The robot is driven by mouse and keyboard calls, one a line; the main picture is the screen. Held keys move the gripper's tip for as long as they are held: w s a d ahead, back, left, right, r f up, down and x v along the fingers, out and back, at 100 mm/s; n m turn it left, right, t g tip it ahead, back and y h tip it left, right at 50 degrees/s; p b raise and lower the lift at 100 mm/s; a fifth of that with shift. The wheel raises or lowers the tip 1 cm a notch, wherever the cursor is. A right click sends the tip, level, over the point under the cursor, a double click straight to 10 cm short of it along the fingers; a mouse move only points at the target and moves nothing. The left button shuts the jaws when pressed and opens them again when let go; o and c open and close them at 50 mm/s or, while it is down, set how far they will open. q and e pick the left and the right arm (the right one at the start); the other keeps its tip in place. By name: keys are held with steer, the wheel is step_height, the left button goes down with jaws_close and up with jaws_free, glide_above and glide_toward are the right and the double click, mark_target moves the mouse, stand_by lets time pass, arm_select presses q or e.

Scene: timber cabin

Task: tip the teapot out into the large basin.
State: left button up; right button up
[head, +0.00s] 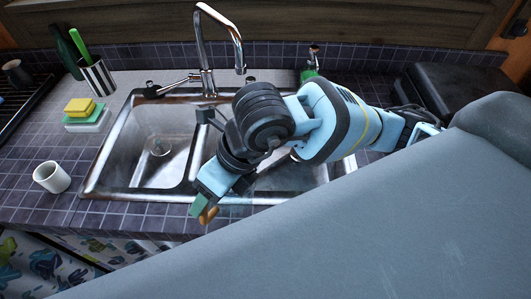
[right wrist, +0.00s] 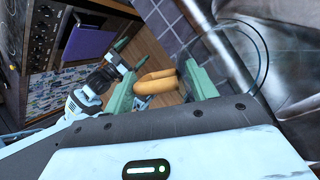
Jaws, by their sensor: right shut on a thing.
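My right gripper (head: 204,207) reaches over the steel sink from the right and hangs near its front rim. In the right wrist view its green fingers (right wrist: 160,88) are shut on a curved orange handle (right wrist: 155,82), taken as the teapot's. A thin clear outline beside it may be the teapot's glass body; its tilt cannot be told. The left basin (head: 150,125) is open to view and looks empty. The right basin (head: 290,178) is mostly hidden by my arm, so their sizes are hard to compare. My left gripper (right wrist: 122,58) shows small in the right wrist view, its opening unclear.
A chrome faucet (head: 207,60) stands behind the basins. A white cup (head: 51,177) is on the tiled counter at left. Yellow and green sponges (head: 85,113) and a striped holder (head: 97,78) stand behind it. A dark box (head: 460,90) is at right.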

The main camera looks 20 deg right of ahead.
mark_target(206, 219)
steer(key=shift+s+a+f+t+h, duration=0.3)
steer(key=shift+a+f, duration=0.1)
steer(key=shift+f, duration=0.15)
steer(key=shift+s+a+f+t+h, duration=0.2)
steer(key=shift+s+a+f+h, duration=0.15)
steer(key=shift+f, duration=0.2)
steer(key=shift+s+a+f+n+t+h, duration=0.4)
steer(key=shift+s+a+f+t+h, duration=0.1)
steer(key=shift+a+f+t+h, duration=0.3)
steer(key=shift+d, duration=0.1)
steer(key=shift+s, duration=0.1)
